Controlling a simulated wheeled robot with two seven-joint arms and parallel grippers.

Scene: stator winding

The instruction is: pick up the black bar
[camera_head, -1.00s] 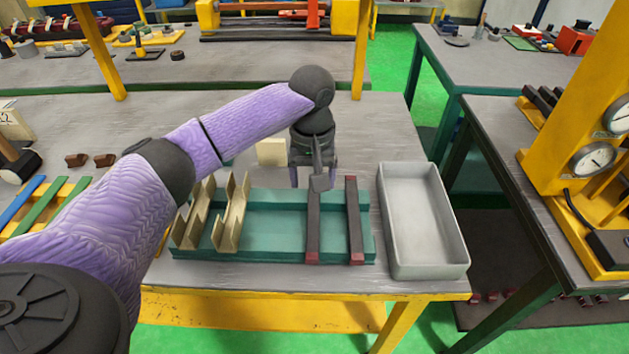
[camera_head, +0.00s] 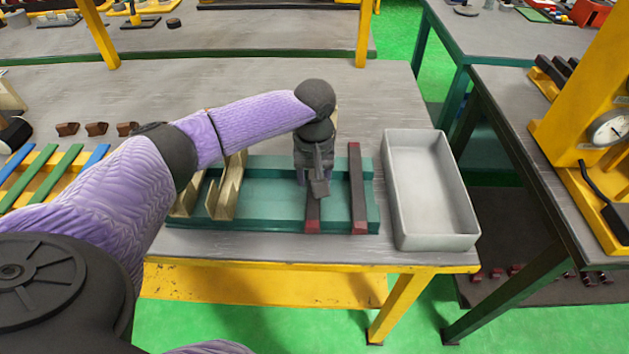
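Two black bars with red ends lie across the green tray (camera_head: 270,211). The right black bar (camera_head: 355,185) is fully in view near the tray's right end. The left black bar (camera_head: 312,212) is mostly hidden under my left gripper (camera_head: 318,185), with its near red end showing. My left gripper is right over this bar, fingers pointing down; the wrist hides whether the fingers are open or touch it. My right gripper is not in view.
A grey empty bin (camera_head: 430,190) stands right of the tray. Brass-coloured channel pieces (camera_head: 228,190) sit in the tray's left part. A yellow rack with blue and green strips (camera_head: 50,175) and small brown blocks (camera_head: 97,129) are at left.

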